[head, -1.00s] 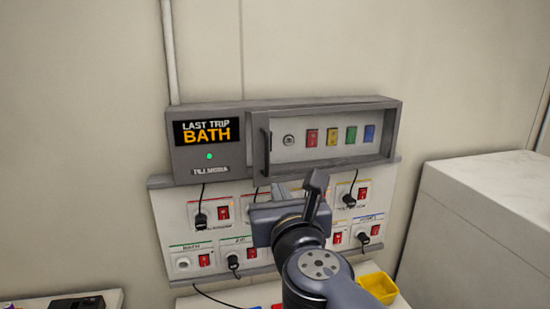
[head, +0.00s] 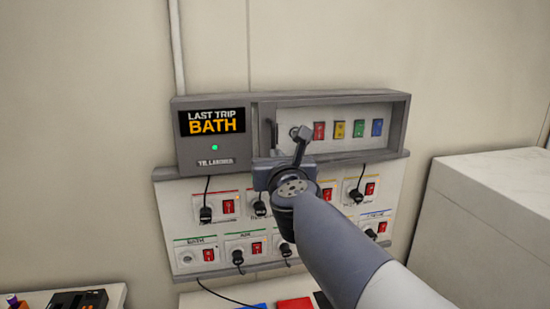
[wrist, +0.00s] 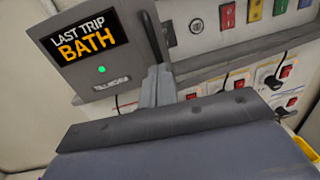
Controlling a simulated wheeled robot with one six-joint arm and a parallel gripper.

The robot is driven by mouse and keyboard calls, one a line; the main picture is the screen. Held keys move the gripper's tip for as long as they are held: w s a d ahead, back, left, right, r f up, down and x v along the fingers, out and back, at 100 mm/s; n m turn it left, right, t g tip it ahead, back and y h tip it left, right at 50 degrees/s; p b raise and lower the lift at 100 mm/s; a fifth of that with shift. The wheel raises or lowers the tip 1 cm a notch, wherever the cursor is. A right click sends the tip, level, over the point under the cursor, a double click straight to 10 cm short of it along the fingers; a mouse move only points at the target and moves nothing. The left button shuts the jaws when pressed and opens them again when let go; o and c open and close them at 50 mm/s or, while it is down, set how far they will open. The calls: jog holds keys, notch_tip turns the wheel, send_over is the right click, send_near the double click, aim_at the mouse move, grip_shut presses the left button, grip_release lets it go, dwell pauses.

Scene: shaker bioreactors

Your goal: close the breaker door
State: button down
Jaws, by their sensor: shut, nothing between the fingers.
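The breaker box (head: 215,162) is a grey wall unit with a "LAST TRIP BATH" display on its left part. Its right part is a framed recess with coloured switches. A dark upright door handle (head: 273,134) stands at the recess's left end; it also shows in the wrist view (wrist: 152,38). I cannot make out the door panel itself. My gripper (wrist: 157,84) is shut and empty, its fingers at the lower end of the handle. Whether they touch it is unclear.
Below the box is a white panel (head: 213,227) with several plugs and red switches. A large white block (head: 490,220) stands at the right. A table with red and blue items (head: 294,303) lies below. The wall above the box is clear except for a pipe (head: 178,45).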

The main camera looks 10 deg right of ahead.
aim_at(264, 142)
jog(key=shift+w, duration=0.9)
jog(key=shift+w, duration=0.1)
jog(key=w, duration=0.2)
jog(key=w+a, duration=0.1)
jog(key=w, duration=0.1)
jog(key=shift+w, duration=0.4)
jog(key=shift+w+a, duration=0.1)
jog(key=shift+w, duration=0.05)
jog(key=shift+r, duration=0.3)
